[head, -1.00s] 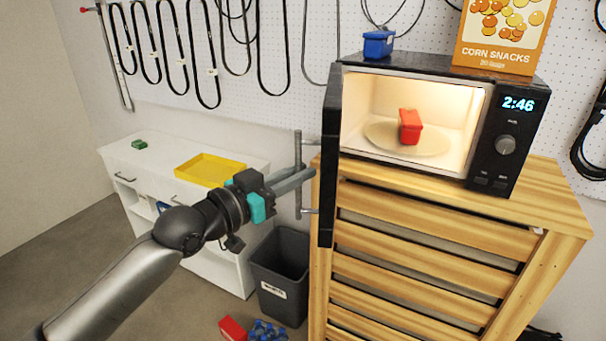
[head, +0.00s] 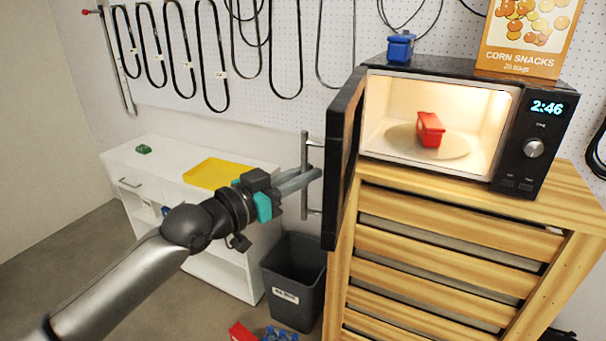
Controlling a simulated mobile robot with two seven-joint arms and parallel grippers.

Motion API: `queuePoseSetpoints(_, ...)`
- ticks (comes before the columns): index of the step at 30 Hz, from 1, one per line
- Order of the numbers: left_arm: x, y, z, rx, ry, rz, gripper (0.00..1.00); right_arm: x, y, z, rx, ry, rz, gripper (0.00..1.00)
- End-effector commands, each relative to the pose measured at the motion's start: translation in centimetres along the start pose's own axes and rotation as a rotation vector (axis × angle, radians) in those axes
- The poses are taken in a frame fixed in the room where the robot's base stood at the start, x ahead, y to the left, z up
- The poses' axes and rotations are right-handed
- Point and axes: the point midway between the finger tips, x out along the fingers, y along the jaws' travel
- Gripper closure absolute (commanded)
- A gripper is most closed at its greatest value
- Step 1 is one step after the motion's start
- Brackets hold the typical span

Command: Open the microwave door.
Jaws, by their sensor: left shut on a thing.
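The microwave (head: 440,68) stands on a wooden slatted cabinet at the right, its lit cavity open to view. Its black door (head: 343,160) is swung open on the left side, seen nearly edge-on. A vertical metal handle (head: 306,150) is on the door's outer face. My left gripper (head: 311,178) is shut on the handle, at its middle. A red block-like object (head: 430,129) sits on the round plate (head: 400,142) inside the microwave. My right gripper is not in view.
A blue container (head: 400,47) and a corn snacks box (head: 525,38) stand on top of the microwave. A grey bin (head: 293,305) is on the floor below the door. A white shelf unit (head: 130,157) with a yellow tray (head: 217,173) stands behind my left arm.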

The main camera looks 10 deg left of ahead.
Motion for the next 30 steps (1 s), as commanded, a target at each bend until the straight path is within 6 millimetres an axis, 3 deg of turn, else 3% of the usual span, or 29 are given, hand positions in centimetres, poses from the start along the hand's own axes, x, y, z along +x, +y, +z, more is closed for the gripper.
queuePoseSetpoints(2, 0.0, -0.1, -0.3, 0.003, 0.007, -0.002, 1.0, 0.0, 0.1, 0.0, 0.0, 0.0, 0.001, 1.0)
queuePoseSetpoints(3, 0.0, -0.1, -0.4, 0.003, 0.007, -0.002, 0.82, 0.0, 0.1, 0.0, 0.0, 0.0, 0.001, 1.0)
queuePoseSetpoints(10, 0.0, -0.1, -0.2, 0.002, 0.004, -0.001, 0.56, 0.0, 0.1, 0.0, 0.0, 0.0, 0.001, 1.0)
queuePoseSetpoints(22, -0.7, -0.1, 0.0, 0.002, 0.001, -0.001, 0.55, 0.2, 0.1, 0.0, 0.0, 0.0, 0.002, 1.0)
queuePoseSetpoints(30, -4.8, -0.1, 0.2, 0.004, -0.003, -0.001, 0.55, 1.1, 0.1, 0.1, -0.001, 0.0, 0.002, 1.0)
